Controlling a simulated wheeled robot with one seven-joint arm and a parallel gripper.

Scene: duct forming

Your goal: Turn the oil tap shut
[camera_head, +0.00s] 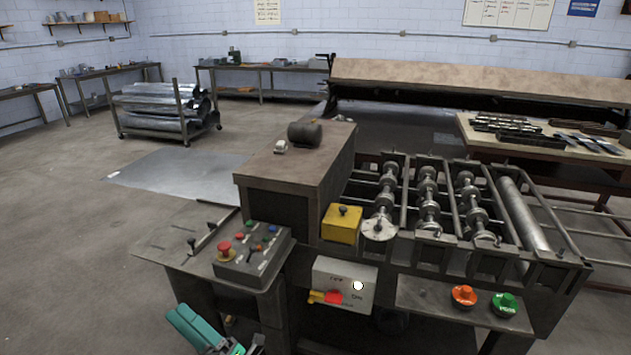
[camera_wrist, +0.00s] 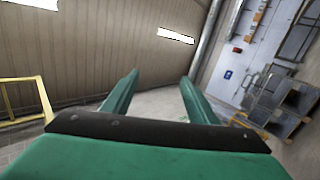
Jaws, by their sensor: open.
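I cannot tell for sure which part is the oil tap; no label for it is readable. A yellow box (camera_head: 342,226) with a small black knob (camera_head: 343,210) sits on the machine's front edge. An orange knob (camera_head: 463,294) and a green knob (camera_head: 504,304) stand on the front right shelf. A grey box (camera_head: 346,279) below the yellow one has a red handle (camera_head: 332,297) on a yellow part, pointing left. My gripper (camera_head: 178,316) is low at the left front, apart from all of these. In the wrist view its green fingers (camera_wrist: 160,78) are open and empty.
A control panel (camera_head: 252,255) with a red mushroom button stands between my gripper and the grey box. Machine rollers (camera_head: 427,200) lie at the right. The floor (camera_head: 70,250) at the left is clear. The wrist view shows a yellow rail (camera_wrist: 28,98) and a wall.

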